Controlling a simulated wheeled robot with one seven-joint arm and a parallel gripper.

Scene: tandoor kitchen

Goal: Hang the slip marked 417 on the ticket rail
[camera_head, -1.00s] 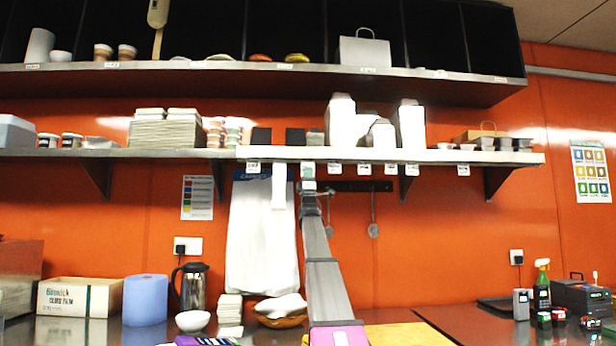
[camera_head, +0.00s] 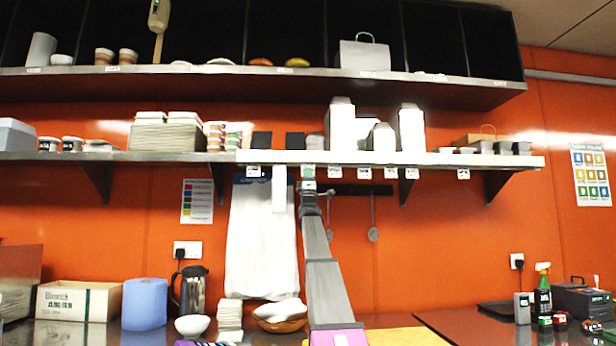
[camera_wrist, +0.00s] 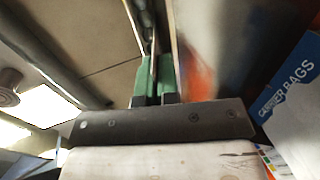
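My gripper (camera_head: 308,184) is raised at the front edge of the lower shelf, its green fingertips close together in the wrist view (camera_wrist: 154,80). A thin sheet seen edge-on stands between them. I cannot tell whether the slip touches the rail. The ticket rail appears to be the pale front strip of the shelf (camera_head: 430,159). Other white slips hang along it, such as one to the left (camera_head: 253,171) and one to the right (camera_head: 335,172).
White carrier bags (camera_head: 262,240) hang behind my arm, with a narrow white strip (camera_head: 279,190) in front. Tall white cartons (camera_head: 341,125) stand on the shelf above. A dark utensil bar (camera_head: 350,189) is on the wall behind. The counter holds a flask (camera_head: 193,291) and blue roll (camera_head: 145,304).

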